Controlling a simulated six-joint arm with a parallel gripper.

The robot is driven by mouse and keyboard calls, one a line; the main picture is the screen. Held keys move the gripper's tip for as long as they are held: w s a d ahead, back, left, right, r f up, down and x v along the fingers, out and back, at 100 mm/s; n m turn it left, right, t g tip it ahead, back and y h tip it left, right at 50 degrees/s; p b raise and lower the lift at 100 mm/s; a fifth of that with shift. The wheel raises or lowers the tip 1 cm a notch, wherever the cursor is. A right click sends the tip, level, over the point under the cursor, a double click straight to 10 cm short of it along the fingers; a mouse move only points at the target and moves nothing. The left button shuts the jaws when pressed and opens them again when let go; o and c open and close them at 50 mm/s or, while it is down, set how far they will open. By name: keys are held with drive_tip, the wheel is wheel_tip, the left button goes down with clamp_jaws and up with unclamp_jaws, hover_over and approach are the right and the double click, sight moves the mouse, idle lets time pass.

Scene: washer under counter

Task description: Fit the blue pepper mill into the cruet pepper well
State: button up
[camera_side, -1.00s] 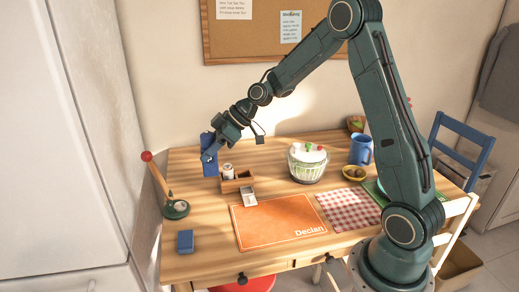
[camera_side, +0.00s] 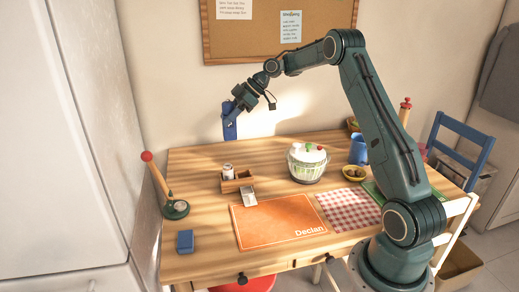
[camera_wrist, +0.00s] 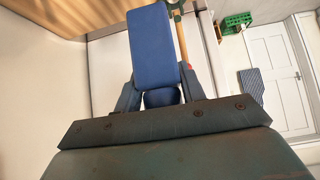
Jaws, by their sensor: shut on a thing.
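My gripper (camera_side: 231,109) is shut on the blue pepper mill (camera_side: 229,126), a blue block-shaped piece, and holds it nearly upright, high above the back left of the table. In the wrist view the blue mill (camera_wrist: 153,45) sticks out from between the fingers of my gripper (camera_wrist: 160,97). The cruet (camera_side: 238,185) is a small wooden caddy on the table, below the mill and well apart from it. A pale shaker (camera_side: 228,172) with a dark top stands in its left part. The right part looks empty, but its inside is too small to see clearly.
A small grey-white piece (camera_side: 247,195) lies at the cruet's front. A lidded bowl (camera_side: 307,163) stands to the right, with a blue mug (camera_side: 358,151) beyond. A red-topped stick on a green base (camera_side: 175,209) stands left. A blue box (camera_side: 185,241) lies front left.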

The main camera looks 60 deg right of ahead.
drive_tip(key=d, duration=0.2)
drive_tip(key=s+d, duration=0.1)
drive_tip(key=d, duration=0.2)
drive_tip(key=shift+s+d+f, duration=0.1)
drive_tip(key=shift+d, duration=0.2)
wheel_tip(320, 180, down, 16)
idle(0.4)
drive_tip(key=shift+f, duration=2)
drive_tip(key=shift+f, duration=0.15)
drive_tip(key=o, duration=1.1)
